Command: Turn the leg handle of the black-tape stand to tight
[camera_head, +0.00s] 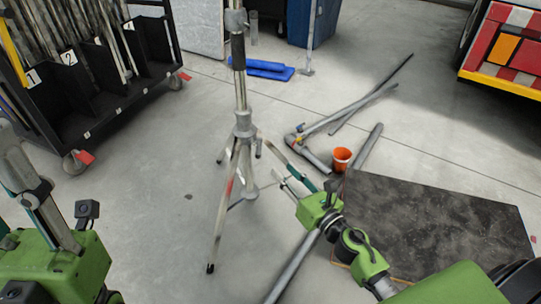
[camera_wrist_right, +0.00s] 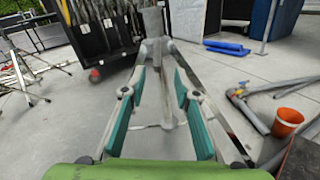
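The stand (camera_head: 241,125) with black tape (camera_head: 238,52) on its pole stands upright on three splayed legs in the middle of the head view. Its leg collar also shows in the right wrist view (camera_wrist_right: 153,50). The leg handle is too small to make out clearly, so its setting cannot be told. My right gripper (camera_head: 274,162) is open beside the stand's lower part, right of the pole. In the wrist view its teal-padded fingers (camera_wrist_right: 160,82) spread either side of the stand, with nothing gripped. My left gripper (camera_head: 35,190) shows only partly at the left edge.
A black rack (camera_head: 75,95) with poles stands at upper left. Grey pipes (camera_head: 330,122), an orange bucket (camera_head: 341,158) and a dark speckled board (camera_head: 440,225) lie to the right. A blue pad (camera_head: 262,69) lies behind the stand. Floor left of the stand is clear.

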